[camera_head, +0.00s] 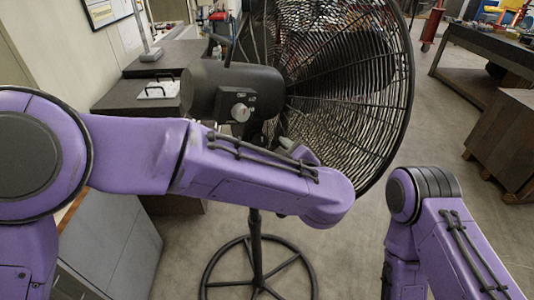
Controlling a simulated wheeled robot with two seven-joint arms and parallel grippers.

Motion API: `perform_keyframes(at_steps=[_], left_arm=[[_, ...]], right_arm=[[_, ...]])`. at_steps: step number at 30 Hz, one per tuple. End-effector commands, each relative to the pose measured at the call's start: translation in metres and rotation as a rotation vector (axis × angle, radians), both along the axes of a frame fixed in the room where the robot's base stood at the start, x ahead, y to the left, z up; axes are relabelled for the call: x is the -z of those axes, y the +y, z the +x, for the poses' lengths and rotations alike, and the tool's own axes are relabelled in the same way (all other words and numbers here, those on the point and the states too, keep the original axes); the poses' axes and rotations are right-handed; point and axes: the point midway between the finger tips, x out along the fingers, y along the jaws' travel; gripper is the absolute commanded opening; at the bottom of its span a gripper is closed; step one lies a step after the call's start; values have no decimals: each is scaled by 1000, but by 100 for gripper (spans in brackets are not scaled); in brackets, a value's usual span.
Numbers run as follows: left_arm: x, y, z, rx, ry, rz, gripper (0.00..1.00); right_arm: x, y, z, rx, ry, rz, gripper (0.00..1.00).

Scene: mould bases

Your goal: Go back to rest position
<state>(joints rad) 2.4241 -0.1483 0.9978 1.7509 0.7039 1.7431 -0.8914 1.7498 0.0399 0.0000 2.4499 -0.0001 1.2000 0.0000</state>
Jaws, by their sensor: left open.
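My left arm (245,170) comes in from the left and reaches across the middle of the view, bent, with its purple forearm in front of the fan. A small grey part of my left gripper (303,154) shows just above the forearm; most of it is hidden behind the link. It is open, and I see nothing held in it. My right arm (440,235) shows at the lower right, bent, with its lower part running out of the bottom edge. My right gripper is not in view. No mould base can be made out.
A large black fan (345,90) on a round stand (257,255) stands beyond my left arm. A dark cabinet (150,100) and a grey cabinet (112,240) are at left. A dark workbench (490,45) and a wooden block (505,140) are at right.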

Motion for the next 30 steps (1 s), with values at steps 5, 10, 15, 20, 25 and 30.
perform_keyframes(at_steps=[5,10,15,20,25,30], left_arm=[[-6,-7,-18,-1,0,-1,61],[-7,-7,-20,-1,2,0,61],[-7,-7,-20,0,1,0,61],[-7,-8,-20,-6,-8,-26,61],[35,-1,-2,150,-115,-122,61],[165,66,-2,239,18,-86,61]], right_arm=[[8,0,0,0,0,0,43],[7,0,0,0,0,0,43],[7,0,0,0,0,0,43],[7,0,0,0,0,0,43],[13,0,0,0,0,0,43],[33,0,0,0,0,0,43]])
